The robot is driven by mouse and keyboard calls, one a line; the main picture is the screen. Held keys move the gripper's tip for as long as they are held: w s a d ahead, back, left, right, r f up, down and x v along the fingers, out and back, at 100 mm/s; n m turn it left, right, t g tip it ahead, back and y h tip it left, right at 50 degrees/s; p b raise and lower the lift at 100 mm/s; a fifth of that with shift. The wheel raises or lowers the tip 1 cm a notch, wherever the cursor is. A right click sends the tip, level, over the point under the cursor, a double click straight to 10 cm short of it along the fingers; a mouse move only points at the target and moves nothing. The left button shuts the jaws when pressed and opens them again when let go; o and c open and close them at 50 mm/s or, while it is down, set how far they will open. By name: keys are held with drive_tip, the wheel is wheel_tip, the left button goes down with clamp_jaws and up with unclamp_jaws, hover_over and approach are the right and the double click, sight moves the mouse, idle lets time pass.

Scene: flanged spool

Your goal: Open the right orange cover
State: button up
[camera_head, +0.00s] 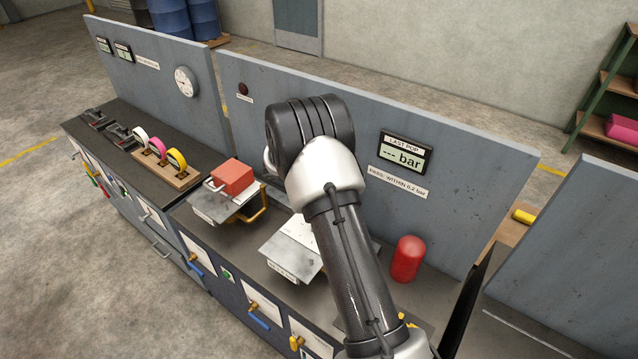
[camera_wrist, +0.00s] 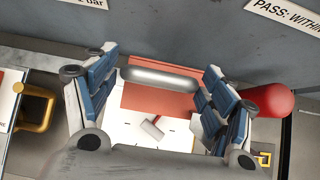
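The right orange cover (camera_wrist: 160,101) shows in the wrist view between my fingers, with a silver bar handle (camera_wrist: 160,77) along its far edge. A white face with a small pointer-like piece (camera_wrist: 151,127) lies on the near side of the cover. My gripper (camera_wrist: 161,62) is open, with one finger on each side of the handle and no clear grip on it. In the head view my arm hides this cover and my fingers. The left orange cover (camera_head: 233,177) sits on its grey box, with a handle on its left side.
A red cylinder (camera_head: 407,259) stands right of my arm. A grey plate (camera_head: 290,252) lies left of my arm. A yellow handle (camera_wrist: 35,107) is left of my gripper. The upright back panel (camera_head: 480,165) with a "--- bar" display (camera_head: 404,154) stands behind.

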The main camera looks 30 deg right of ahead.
drive_tip(key=shift+o, duration=1.4)
drive_tip(key=shift+a+f, duration=0.1)
drive_tip(key=shift+f, duration=0.1)
drive_tip(key=shift+s, duration=0.1)
drive_tip(key=shift+a, duration=0.1)
drive_tip(key=v, duration=1.2)
drive_tip(key=shift+r, duration=0.1)
